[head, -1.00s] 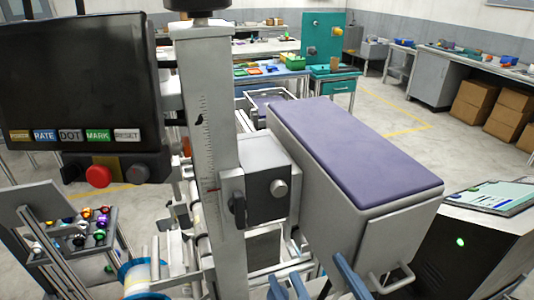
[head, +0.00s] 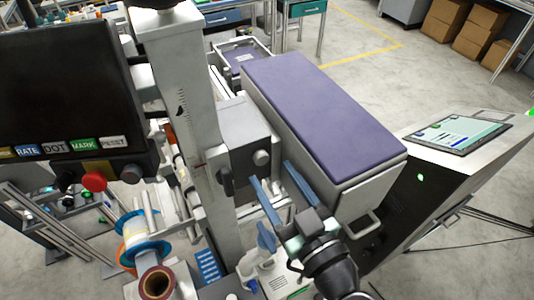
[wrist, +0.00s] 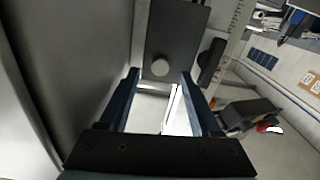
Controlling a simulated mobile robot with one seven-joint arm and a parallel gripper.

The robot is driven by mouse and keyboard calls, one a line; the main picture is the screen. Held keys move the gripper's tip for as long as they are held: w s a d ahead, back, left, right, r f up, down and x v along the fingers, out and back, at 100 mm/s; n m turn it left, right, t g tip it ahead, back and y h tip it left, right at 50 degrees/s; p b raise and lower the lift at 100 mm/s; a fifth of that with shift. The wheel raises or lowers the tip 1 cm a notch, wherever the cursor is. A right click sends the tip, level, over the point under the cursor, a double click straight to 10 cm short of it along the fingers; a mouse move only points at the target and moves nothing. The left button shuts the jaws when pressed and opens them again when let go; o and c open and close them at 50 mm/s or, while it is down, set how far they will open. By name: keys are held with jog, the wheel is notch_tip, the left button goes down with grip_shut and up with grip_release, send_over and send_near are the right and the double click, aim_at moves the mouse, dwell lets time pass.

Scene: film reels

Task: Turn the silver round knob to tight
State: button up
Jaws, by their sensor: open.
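The silver round knob (head: 262,158) sits on the face of a grey block (head: 240,135) clamped to an upright ruled column (head: 180,90). In the wrist view the knob (wrist: 160,67) shows on the block's dark face, in line with the space between my fingertips. My gripper (head: 271,172) is open and empty, its two blue fingers pointing at the block just below the knob. The fingers (wrist: 160,75) stand apart in the wrist view. I cannot tell whether they touch the block. No turn marking on the knob is readable.
A dark lever-shaped knob (head: 227,181) is on the block's left side. A long purple-topped box (head: 320,120) stands close on the right of my fingers. A black screen with buttons (head: 60,95) is at left. A console with a tablet (head: 460,135) is at right.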

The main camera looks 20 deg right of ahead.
aim_at(263, 162)
jog(key=shift+w+a+p, duration=0.1)
jog(key=shift+w+p, duration=0.4)
jog(key=shift+w, duration=1.25)
grip_shut()
